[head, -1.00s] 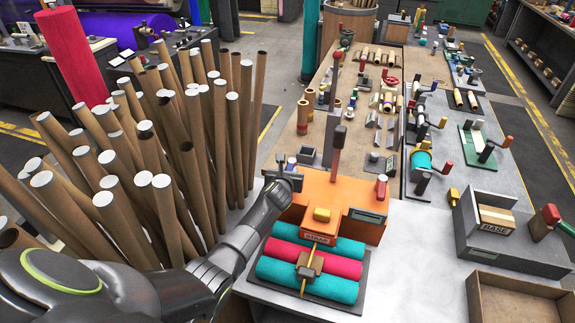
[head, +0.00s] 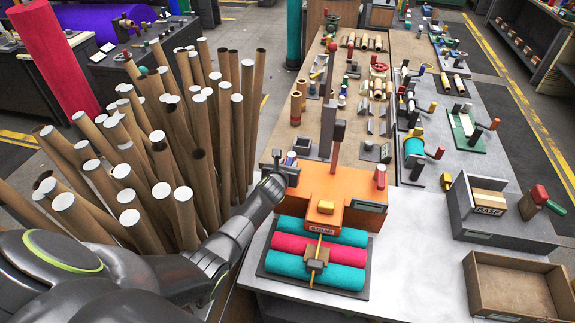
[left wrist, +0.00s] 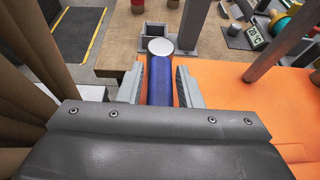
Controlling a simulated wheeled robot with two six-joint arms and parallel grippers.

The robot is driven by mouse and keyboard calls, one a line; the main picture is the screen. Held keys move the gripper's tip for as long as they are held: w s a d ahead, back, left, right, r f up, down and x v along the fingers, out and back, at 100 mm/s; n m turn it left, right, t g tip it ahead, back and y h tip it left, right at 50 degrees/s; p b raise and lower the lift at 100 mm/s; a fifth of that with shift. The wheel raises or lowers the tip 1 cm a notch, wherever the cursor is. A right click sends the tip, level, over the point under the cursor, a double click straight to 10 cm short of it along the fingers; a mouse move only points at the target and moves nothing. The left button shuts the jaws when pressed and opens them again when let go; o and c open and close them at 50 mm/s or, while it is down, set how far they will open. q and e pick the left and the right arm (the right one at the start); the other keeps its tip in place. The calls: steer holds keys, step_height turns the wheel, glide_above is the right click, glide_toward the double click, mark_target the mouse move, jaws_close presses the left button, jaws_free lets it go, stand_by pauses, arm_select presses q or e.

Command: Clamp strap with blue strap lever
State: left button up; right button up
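The orange strap machine (head: 335,200) stands on the grey bench, with teal rolls (head: 300,268) and a pink roll (head: 290,245) in front. A yellow strap with a brown block (head: 316,264) crosses the rolls. The blue strap lever (head: 291,158), pale-capped, is at the machine's back left; in the left wrist view the blue lever (left wrist: 160,82) lies between my fingers. My left gripper (head: 284,172) straddles it, with narrow gaps on both sides; its fingers (left wrist: 160,88) look open. The lever's lower end is hidden. My right gripper is not in view.
A dense stand of cardboard tubes (head: 150,150) crowds the left, close to my left arm. An open wooden tray (head: 475,290) is at right. Bench between is clear.

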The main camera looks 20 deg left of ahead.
arm_select(q)
steer(key=shift+o, duration=1.2)
steer(key=shift+s+r, duration=0.15)
steer(key=shift+s, duration=0.5)
steer(key=v, duration=1)
steer(key=shift+s+r, duration=0.25)
steer(key=shift+s, duration=0.05)
steer(key=shift+d+f, duration=0.1)
steer(key=shift+d, duration=0.05)
